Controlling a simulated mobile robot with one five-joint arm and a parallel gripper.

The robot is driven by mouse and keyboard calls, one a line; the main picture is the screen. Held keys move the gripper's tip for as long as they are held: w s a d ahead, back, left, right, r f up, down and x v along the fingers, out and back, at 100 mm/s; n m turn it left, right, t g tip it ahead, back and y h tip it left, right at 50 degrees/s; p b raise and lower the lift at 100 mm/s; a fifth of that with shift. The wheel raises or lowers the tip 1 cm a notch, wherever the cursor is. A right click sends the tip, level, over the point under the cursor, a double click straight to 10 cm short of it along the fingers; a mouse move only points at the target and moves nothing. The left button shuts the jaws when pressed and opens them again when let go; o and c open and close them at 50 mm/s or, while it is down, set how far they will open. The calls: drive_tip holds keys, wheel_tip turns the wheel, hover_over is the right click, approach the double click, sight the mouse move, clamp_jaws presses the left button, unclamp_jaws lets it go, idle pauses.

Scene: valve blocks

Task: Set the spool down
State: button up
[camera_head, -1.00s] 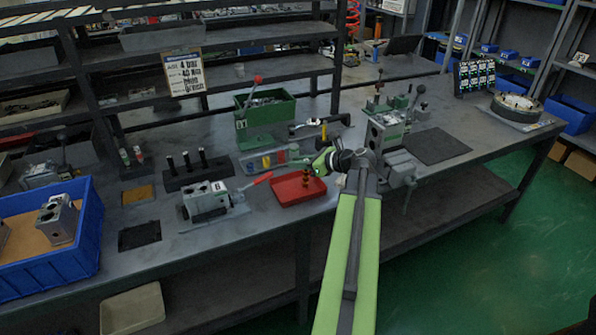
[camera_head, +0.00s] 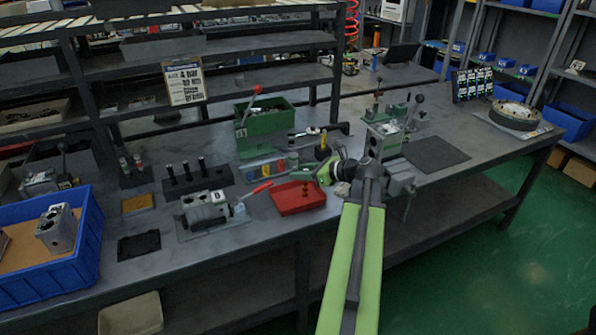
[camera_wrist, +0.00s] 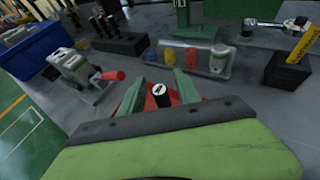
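My gripper (camera_wrist: 158,84) is open, with red tray surface showing between the fingers and the spool. In the head view my gripper (camera_head: 305,175) is just above the spool, at the tray's far side. The spool's lower end is hidden in the wrist view.
A grey valve block (camera_head: 204,207) with a red-handled tool (camera_head: 254,190) lies left of the tray. Colored parts in a clear holder (camera_head: 266,168) stand behind it. A vise (camera_head: 398,176) is close on the right. The dark mat (camera_head: 436,154) is bare.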

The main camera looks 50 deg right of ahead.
drive_tip(key=p+v, duration=0.3)
drive_tip(key=v, duration=0.7)
drive_tip(key=shift+r, duration=0.15)
drive_tip(key=shift+s, duration=0.15)
